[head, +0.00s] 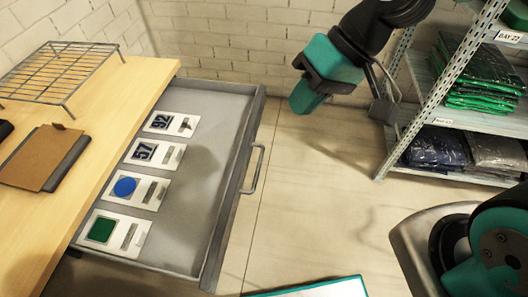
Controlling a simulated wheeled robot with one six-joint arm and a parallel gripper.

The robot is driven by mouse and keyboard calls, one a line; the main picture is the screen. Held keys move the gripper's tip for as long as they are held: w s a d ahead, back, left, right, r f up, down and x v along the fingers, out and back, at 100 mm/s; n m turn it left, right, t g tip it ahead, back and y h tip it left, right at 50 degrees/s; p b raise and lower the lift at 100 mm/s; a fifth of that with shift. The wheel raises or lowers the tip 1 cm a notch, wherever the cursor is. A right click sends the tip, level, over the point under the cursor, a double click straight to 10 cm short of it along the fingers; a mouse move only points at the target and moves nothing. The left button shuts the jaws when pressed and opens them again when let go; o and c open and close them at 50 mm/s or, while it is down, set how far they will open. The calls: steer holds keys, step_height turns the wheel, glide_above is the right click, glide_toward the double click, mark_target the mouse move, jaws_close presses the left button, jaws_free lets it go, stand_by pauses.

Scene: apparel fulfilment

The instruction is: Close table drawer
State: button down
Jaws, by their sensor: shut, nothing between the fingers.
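The grey table drawer (216,165) is pulled out from under the wooden table (95,92) and stands open toward the right. Its bar handle (255,169) is on the middle of the drawer front. Several white cards lie inside, with a 92, a 57, a blue circle and a green square on them. My gripper (305,98) is in the upper middle, with teal fingers pointing down, shut and empty. In the picture it is above and to the right of the handle, apart from it.
A metal shelf rack (399,92) with folded garments stands on the right. A wire rack (62,74) and a brown clipboard (40,158) lie on the table. A teal-edged panel (320,289) is at the bottom. The floor right of the drawer is clear.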

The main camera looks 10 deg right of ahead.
steer(key=w+f+m+t+y+b, duration=0.1)
steer(key=w+f+m+b, duration=0.1)
steer(key=w+f, duration=0.35)
steer(key=w+f+m+y+b, duration=0.1)
steer(key=w+f+m, duration=0.2)
steer(key=f, duration=0.6)
steer(key=m+t+b, duration=0.2)
steer(key=m, duration=0.1)
glide_toward(249, 153)
steer(key=shift+y, duration=0.3)
steer(key=x, duration=0.4)
steer(key=d+p+x, duration=0.1)
steer(key=x, duration=0.2)
steer(key=shift+w+a+f, duration=0.1)
steer(key=shift+w+f, duration=0.05)
steer(key=shift+f, duration=0.3)
steer(key=shift+a, duration=0.1)
